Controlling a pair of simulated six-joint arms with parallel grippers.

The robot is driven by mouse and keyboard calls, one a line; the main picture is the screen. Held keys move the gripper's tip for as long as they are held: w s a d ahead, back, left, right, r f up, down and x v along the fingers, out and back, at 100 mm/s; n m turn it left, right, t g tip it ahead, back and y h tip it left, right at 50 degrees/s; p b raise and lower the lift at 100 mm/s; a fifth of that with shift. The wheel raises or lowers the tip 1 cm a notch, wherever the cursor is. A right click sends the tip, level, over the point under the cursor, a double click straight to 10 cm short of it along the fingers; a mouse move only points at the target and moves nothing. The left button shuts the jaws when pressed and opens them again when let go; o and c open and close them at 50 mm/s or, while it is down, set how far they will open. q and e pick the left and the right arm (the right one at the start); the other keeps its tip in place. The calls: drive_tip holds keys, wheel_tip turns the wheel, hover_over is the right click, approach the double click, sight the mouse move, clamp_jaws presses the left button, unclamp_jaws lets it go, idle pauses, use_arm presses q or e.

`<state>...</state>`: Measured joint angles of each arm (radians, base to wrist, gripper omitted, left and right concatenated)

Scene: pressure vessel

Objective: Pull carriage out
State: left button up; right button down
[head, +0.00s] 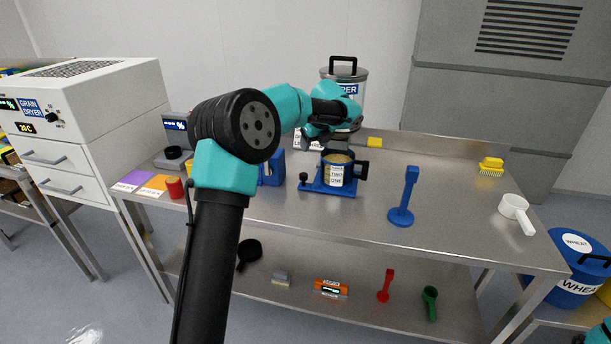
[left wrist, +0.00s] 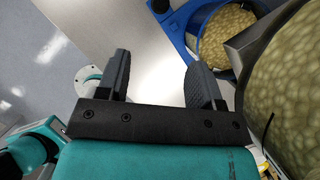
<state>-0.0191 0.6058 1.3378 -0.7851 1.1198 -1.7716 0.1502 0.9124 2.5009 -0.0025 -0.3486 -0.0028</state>
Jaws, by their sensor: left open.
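A blue carriage base (head: 325,189) lies on the steel bench, with a small black knob (head: 303,177) at its left end. On it stands a dark blue cup (head: 336,171) with a white label, a dark side handle and pale grain inside. In the left wrist view, the blue carriage (left wrist: 181,28) and the grain-filled cup (left wrist: 228,35) show at the top, beyond my fingers. My left gripper (left wrist: 158,82) is open with nothing between its fingers. In the head view it is above and behind the cup, partly hidden by its arm. Only a teal bit of my right arm shows at the lower right corner.
A clear-walled feeder (head: 344,80) with a black handle stands behind the carriage; its grain body (left wrist: 290,80) is close at right in the left wrist view. A blue stand (head: 402,214), white scoop (head: 515,210) and yellow brush (head: 491,166) are to the right. Bench front is clear.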

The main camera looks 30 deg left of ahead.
sight(304, 174)
use_arm(q)
drive_tip(key=shift+f, duration=0.2)
drive_tip(key=x, duration=1.7)
drive_tip(key=shift+c, duration=0.2)
drive_tip(key=shift+d, duration=0.1)
clamp_jaws()
